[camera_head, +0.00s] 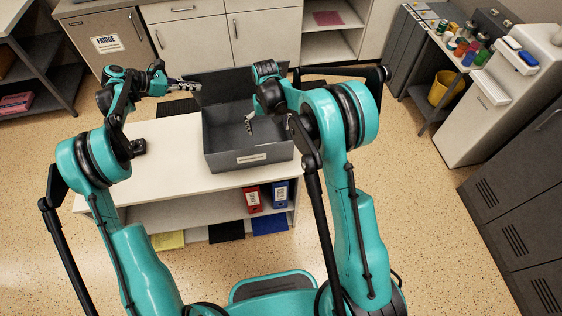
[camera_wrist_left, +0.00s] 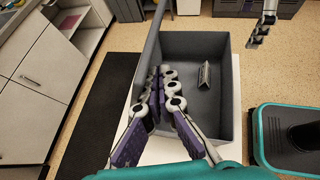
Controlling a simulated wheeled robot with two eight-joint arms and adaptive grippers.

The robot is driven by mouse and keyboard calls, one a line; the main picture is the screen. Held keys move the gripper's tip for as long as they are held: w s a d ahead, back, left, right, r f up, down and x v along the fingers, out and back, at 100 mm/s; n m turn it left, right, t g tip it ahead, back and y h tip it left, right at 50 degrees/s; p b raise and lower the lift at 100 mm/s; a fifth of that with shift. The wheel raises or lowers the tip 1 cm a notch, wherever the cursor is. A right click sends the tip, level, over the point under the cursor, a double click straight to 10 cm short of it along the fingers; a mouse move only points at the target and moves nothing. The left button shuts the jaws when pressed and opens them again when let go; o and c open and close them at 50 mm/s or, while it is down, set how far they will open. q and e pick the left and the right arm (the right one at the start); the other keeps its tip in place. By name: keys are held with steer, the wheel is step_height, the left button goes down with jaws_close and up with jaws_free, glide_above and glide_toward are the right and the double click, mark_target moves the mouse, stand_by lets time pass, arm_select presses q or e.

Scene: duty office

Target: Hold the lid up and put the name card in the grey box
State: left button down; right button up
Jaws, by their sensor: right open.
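The grey box (camera_head: 225,160) stands on the white-topped shelf unit, with a white label on its front. Its lid (camera_head: 225,82) is raised along the far side; the left wrist view shows it nearly edge-on (camera_wrist_left: 151,45). A small grey tent-shaped card (camera_wrist_left: 204,75), apparently the name card, stands inside on the box floor. My left gripper (camera_head: 195,87) is at the lid's left edge; its fingertips (camera_wrist_left: 160,73) are close together by the lid, and their grip is unclear.
Red and blue binders (camera_head: 266,196) are on the shelf below. White cabinets (camera_head: 195,45) are behind. A side table (camera_head: 440,50) with cups and a yellow bin (camera_head: 445,88) are at right. The white top (camera_head: 170,165) is clear left of the box.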

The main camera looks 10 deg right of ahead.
steer(key=s+d, duration=0.1)
steer(key=s, duration=1.4)
steer(key=shift+d, duration=0.3)
arm_select(q)
steer(key=shift+s, duration=0.1)
arm_select(e)
steer(key=shift+w, duration=0.1)
arm_select(q)
steer(key=s, duration=0.1)
steer(key=s+f, duration=0.1)
steer(key=s, duration=0.1)
steer(key=shift+s+f, duration=0.2)
steer(key=shift+f, duration=0.2)
steer(key=s+f, duration=0.2)
steer(key=s, duration=0.1)
steer(key=shift+s+f, duration=0.1)
stand_by(0.4)
